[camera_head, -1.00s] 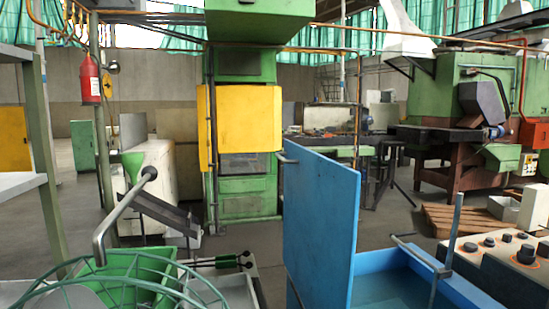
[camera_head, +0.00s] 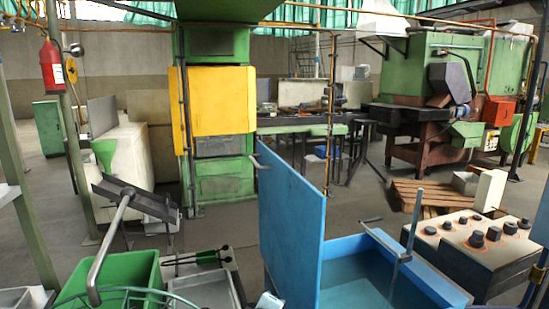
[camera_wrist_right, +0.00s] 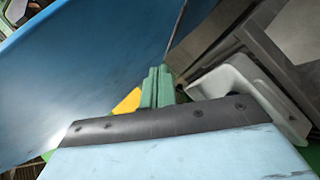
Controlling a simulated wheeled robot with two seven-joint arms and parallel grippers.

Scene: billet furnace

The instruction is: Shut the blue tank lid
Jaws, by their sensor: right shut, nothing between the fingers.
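The blue tank lid (camera_head: 292,225) stands upright, open, along the left side of the blue tank (camera_head: 375,245) in the head view. The tank's inside shows uncovered. In the wrist view the lid's broad blue face (camera_wrist_right: 85,75) fills the upper left. My right gripper (camera_wrist_right: 165,122) shows there as a pale block with a dark screwed edge, shut and empty, close to the lid; contact cannot be told. A small pale part, apparently of my right arm, shows at the head view's bottom edge, left of the lid. My left gripper is not in view.
A green bin (camera_head: 118,278) with a bent metal handle stands left of the lid. A control box with black knobs (camera_head: 478,238) is right of the tank. The green furnace with a yellow panel (camera_head: 222,100) stands behind. Open floor lies between.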

